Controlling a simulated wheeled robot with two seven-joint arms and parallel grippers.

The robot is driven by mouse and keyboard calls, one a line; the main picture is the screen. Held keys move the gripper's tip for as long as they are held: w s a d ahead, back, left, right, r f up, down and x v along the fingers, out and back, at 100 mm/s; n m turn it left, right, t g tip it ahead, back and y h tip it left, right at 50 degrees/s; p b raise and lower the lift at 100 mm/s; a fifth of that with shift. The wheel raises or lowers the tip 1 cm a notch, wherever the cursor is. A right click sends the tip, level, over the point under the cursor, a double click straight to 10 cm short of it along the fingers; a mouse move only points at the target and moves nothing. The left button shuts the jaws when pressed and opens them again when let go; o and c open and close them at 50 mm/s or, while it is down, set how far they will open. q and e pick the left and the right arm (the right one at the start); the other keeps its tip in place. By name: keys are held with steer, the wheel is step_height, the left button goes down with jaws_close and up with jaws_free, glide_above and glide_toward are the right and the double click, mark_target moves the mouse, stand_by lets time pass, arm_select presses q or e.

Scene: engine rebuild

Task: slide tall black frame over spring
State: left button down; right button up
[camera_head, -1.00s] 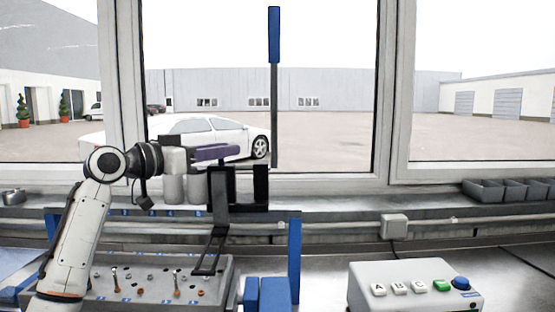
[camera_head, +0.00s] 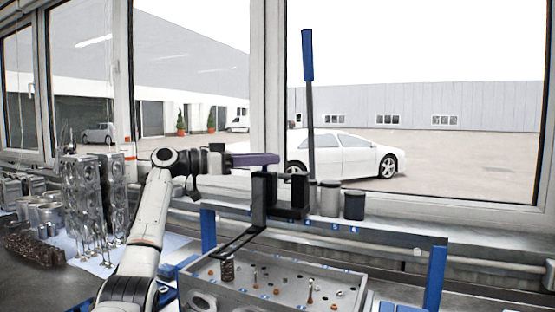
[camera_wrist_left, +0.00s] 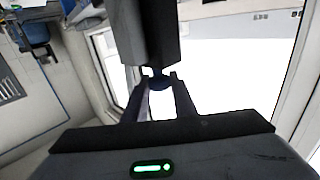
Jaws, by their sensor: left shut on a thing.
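The tall black frame (camera_head: 262,198) hangs from my left gripper (camera_head: 274,160). The gripper is shut on it near its top. In the left wrist view, the fingertips (camera_wrist_left: 159,82) close on a small blue part below a dark block of the frame (camera_wrist_left: 150,32). The frame's flat lower arm reaches down and left, its end just above a dark coil spring (camera_head: 227,271). The spring stands upright at the left end of the grey metal block (camera_head: 270,292). I cannot tell whether they touch. A rod with a blue handle (camera_head: 307,55) rises at the frame. My right gripper is out of view.
A rack with blue posts (camera_head: 435,278) spans behind the block, with two cylindrical cups (camera_head: 354,206) on it. Small valve parts stand on the block. Tall grey castings (camera_head: 85,200) and brown parts (camera_head: 35,248) are on the bench at left.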

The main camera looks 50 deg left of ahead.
arm_select(q)
steer(key=shift+f, duration=0.1)
steer(key=c, duration=1.5)
jaws_free()
steer(key=shift+o, duration=0.2)
steer(key=shift+r, duration=0.2)
step_height(320, 180, up, 10)
steer(key=p, duration=0.3)
steer(key=shift+f, duration=0.15)
